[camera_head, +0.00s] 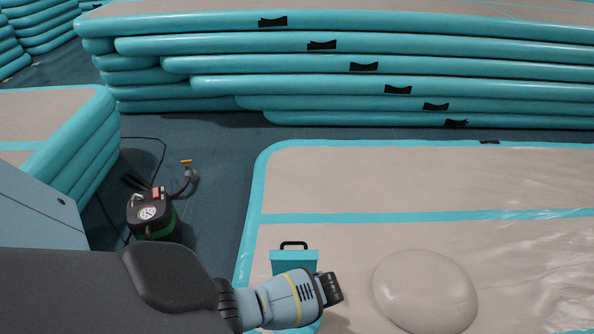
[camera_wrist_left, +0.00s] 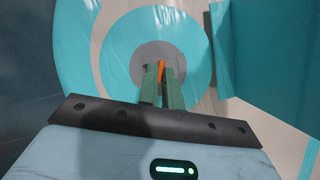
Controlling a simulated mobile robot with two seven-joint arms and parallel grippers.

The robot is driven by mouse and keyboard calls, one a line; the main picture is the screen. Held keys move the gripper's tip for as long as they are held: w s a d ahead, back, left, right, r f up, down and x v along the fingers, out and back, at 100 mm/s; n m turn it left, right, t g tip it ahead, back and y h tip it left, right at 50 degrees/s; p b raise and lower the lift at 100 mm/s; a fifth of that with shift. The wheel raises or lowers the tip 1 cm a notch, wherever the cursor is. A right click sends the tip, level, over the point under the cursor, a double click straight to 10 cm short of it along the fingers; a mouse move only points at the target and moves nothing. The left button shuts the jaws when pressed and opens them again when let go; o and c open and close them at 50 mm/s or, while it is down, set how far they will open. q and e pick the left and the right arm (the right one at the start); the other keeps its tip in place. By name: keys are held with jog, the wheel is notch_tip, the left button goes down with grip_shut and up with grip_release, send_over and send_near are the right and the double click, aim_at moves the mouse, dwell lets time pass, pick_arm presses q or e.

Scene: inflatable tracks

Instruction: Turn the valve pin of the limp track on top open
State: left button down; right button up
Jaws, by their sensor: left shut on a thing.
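The limp track (camera_head: 400,185) lies at the front right, beige on top with a teal border, with wrinkles and a rounded bulge. In the left wrist view a grey round valve (camera_wrist_left: 146,51) sits inside teal rings, with an orange valve pin (camera_wrist_left: 162,68) at it. My left gripper (camera_wrist_left: 162,80) has its green fingers shut on the orange pin. In the head view my left wrist covers the fingers and the valve. How far the pin is turned cannot be told. My right gripper is not in view.
A teal box (camera_head: 293,262) with a black handle stands close behind my left wrist. A black and green pump (camera_head: 152,213) with a gauge and hose sits on the floor at left. Stacked teal tracks (camera_head: 350,65) fill the back; another stack (camera_head: 75,150) stands left.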

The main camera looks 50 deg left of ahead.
pick_arm(q)
jog(key=shift+n+g, duration=0.3)
jog(key=shift+n, duration=0.6)
jog(key=shift+w+a+n+g+h+b, duration=0.1)
jog(key=shift+n+g+h+b, duration=0.35)
jog(key=shift+n, duration=0.85)
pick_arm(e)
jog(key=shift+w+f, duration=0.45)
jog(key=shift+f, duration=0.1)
pick_arm(q)
jog(key=shift+n, duration=0.3)
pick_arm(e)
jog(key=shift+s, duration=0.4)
pick_arm(q)
jog(key=c, duration=1.6)
grip_release()
jog(key=shift+w, duration=0.1)
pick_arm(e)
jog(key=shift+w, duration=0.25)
